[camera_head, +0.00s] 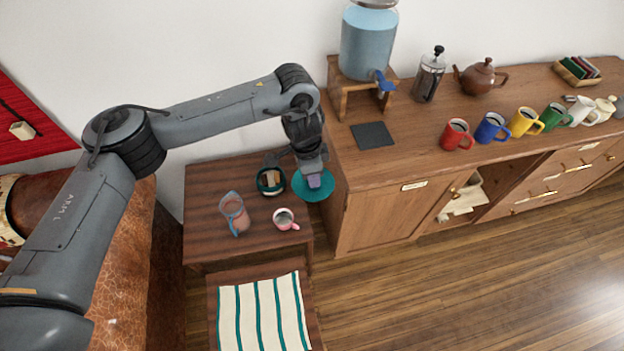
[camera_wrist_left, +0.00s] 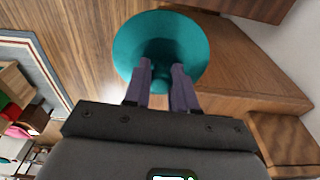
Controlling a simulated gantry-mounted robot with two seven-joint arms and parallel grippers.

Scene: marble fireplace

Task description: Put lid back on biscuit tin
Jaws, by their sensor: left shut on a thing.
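The teal round lid (camera_head: 308,189) is in my left gripper (camera_head: 311,181), held by its middle over the right edge of the small brown table. In the left wrist view the two fingers (camera_wrist_left: 160,85) are shut on the dark centre of the lid (camera_wrist_left: 185,40), and its disc spreads beyond them. The open biscuit tin (camera_head: 264,187), dark with a teal band, stands on the table just left of the lid, with tan pieces showing inside. My right gripper is not in view.
The wooden sideboard (camera_head: 380,209) rises close on the right. A striped cloth seat (camera_head: 260,312) is in front.

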